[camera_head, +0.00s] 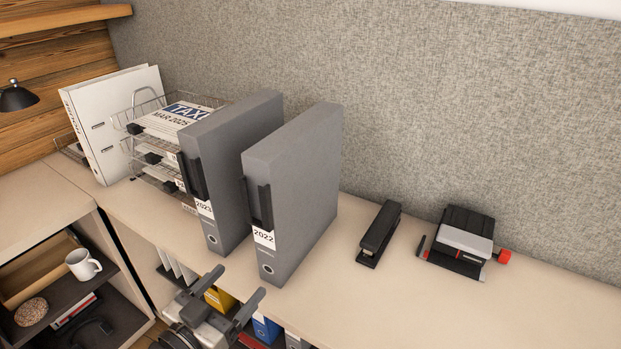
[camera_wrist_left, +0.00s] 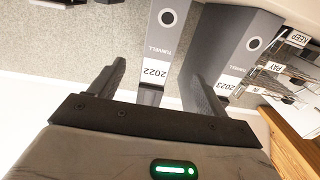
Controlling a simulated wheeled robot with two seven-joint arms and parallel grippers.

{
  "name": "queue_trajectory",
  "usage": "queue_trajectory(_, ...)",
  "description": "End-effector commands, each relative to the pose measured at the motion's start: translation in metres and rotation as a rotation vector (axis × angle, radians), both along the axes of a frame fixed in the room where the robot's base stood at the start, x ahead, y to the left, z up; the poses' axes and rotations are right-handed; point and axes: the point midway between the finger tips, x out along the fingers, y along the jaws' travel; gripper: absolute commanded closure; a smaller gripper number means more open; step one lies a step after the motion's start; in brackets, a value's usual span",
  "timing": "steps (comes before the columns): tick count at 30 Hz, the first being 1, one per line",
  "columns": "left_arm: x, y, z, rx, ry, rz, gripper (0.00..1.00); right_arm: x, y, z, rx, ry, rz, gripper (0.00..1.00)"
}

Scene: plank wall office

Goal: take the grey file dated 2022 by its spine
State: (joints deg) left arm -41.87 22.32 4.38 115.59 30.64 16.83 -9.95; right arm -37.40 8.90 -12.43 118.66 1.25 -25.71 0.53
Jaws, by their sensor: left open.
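The grey file dated 2022 (camera_head: 299,200) stands upright on the desk, its spine with a white 2022 label facing the front. In the left wrist view this file (camera_wrist_left: 167,38) appears upside down, ahead of the fingers. A second grey file, dated 2023 (camera_head: 236,136), stands upright to its left with a narrow gap between them. My left gripper (camera_head: 238,289) is open and empty, low in front of the two files, apart from them. In the left wrist view its fingers (camera_wrist_left: 158,88) are spread, with the 2022 label showing between them. My right gripper is not seen.
A black stapler (camera_head: 379,234) and a hole punch (camera_head: 463,241) lie to the right. Wire trays (camera_head: 139,126) with papers and a white binder (camera_head: 112,124) stand at the left. Below the desk are shelves with a white mug (camera_head: 83,265). The desk's right part (camera_head: 420,310) is clear.

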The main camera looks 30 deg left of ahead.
Motion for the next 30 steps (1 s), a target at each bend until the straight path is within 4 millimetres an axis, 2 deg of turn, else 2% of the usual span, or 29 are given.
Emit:
queue_trajectory(6,0.047,-0.003,0.003,-0.002,-0.005,0.001,0.24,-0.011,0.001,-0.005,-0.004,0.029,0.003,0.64)
queue_trajectory(12,0.084,-0.005,0.001,-0.002,-0.001,0.000,0.24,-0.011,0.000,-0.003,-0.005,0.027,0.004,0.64)
queue_trajectory(20,0.103,-0.006,0.002,-0.001,0.001,-0.001,0.24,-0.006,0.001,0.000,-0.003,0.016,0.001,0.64)
queue_trajectory(27,0.138,-0.007,0.005,-0.001,0.000,0.000,0.24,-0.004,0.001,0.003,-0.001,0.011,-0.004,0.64)
queue_trajectory(30,0.147,-0.008,0.004,0.000,0.002,-0.001,0.24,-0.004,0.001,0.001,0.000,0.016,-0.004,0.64)
